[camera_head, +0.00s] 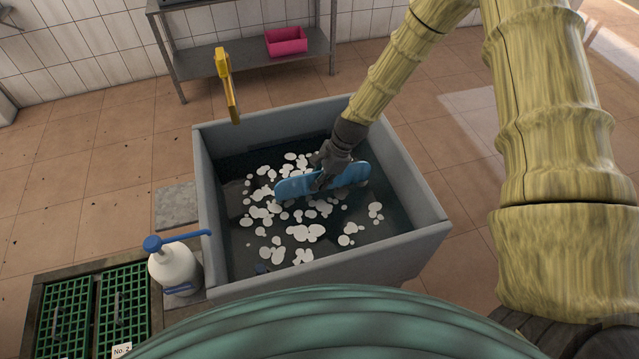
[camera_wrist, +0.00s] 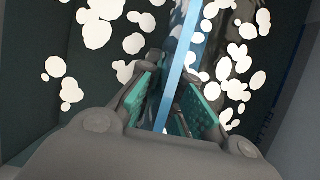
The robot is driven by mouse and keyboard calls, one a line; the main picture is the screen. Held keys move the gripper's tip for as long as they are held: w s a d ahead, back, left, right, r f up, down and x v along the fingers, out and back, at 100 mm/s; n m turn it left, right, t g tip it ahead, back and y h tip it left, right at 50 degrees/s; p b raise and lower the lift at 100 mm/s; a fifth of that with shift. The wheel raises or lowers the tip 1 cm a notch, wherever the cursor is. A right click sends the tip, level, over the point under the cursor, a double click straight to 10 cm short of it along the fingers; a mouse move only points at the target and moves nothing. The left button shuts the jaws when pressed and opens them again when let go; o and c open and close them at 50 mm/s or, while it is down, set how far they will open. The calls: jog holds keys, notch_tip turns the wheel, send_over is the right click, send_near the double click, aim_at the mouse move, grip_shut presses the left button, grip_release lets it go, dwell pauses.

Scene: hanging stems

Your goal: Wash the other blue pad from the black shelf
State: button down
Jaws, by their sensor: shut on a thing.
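A blue pad (camera_head: 349,176) is in the grey basin (camera_head: 205,180), at the surface of dark water dotted with white foam patches. My gripper (camera_head: 322,180) reaches down into the basin and is shut on the middle of the pad. In the wrist view the pad (camera_wrist: 180,75) shows edge-on as a thin blue strip between the green-lined fingers (camera_wrist: 172,108) of my gripper. The pad's lower edge is hidden, so I cannot tell how deep it sits. No black shelf can be made out with certainty.
A white pump bottle (camera_head: 175,266) with a blue top stands at the basin's left. A yellow tap (camera_head: 228,85) rises behind the rim. Green floor grates (camera_head: 65,315) lie at lower left. A grey metal rack (camera_head: 215,62) holding a pink bin (camera_head: 286,42) stands behind.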

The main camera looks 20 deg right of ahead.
notch_tip(320, 180, up, 30)
jog(key=p, duration=1)
dwell(1.2)
dwell(1.0)
